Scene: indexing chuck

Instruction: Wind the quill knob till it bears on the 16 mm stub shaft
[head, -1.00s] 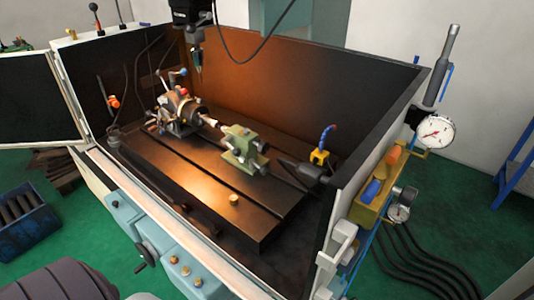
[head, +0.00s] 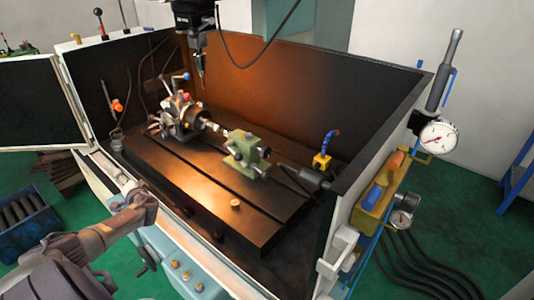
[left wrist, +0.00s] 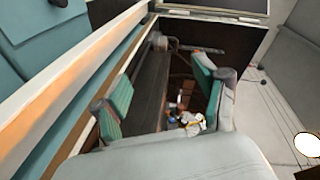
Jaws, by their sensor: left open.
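The indexing chuck (head: 186,121) stands on the slotted table inside the enclosure. The pale stub shaft (head: 213,126) sticks out of it to the right, toward the green tailstock (head: 243,148). A grey quill knob (head: 267,152) seems to sit at the tailstock's right end. I cannot tell whether the quill touches the shaft. My left gripper (head: 121,181) is over the enclosure's front left wall, well away from the tailstock. In the left wrist view its green-padded fingers (left wrist: 166,88) are apart with nothing gripped. My right gripper is not in view.
The spindle head (head: 196,25) hangs above the chuck. The enclosure's front wall (head: 196,243) lies between my arm and the table. Gauges (head: 437,136) and a tool holder (head: 375,203) are outside the right wall.

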